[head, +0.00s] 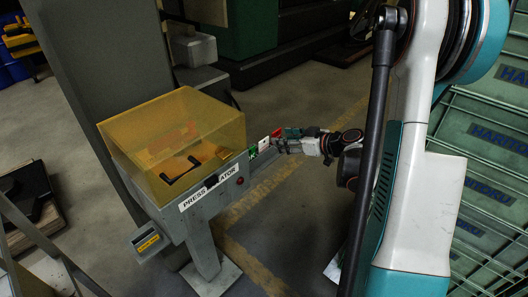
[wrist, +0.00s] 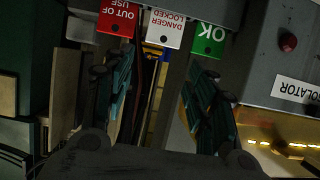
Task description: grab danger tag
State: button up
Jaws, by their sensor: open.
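The danger tag (wrist: 165,30) is a white plate with red lettering reading "DANGER LOCKED", upside down in the wrist view. It hangs between the red "OUT OF USE" tag (wrist: 117,18) and the green "OK" tag (wrist: 208,40). In the head view it is a small white patch (head: 264,144) on the isolator box's right side. My gripper (wrist: 158,68) is open and empty, its two fingers on either side of the danger tag's line, just short of it. In the head view my gripper (head: 287,141) is close to the tags, which it may partly hide.
The grey isolator box (head: 222,192) carries a clear yellow cover (head: 178,135) and stands on a post. A red button (wrist: 288,42) sits beside the green tag. Green crates (head: 490,150) are stacked at the right. Floor between is clear.

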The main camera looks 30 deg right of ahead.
aim_at(264, 140)
jog(key=b+x, duration=0.1)
jog(key=x, duration=0.3)
jog(key=f+b+x, duration=0.1)
jog(key=b+x, duration=0.1)
jog(key=x, duration=0.2)
jog(key=shift+w+a+f, duration=0.1)
jog(key=shift+a, duration=0.1)
jog(key=shift+w+a+f, duration=0.1)
jog(key=shift+w+a, duration=0.05)
jog(key=shift+w, duration=0.3)
jog(key=shift+c, duration=0.6)
jog(key=c, duration=0.4)
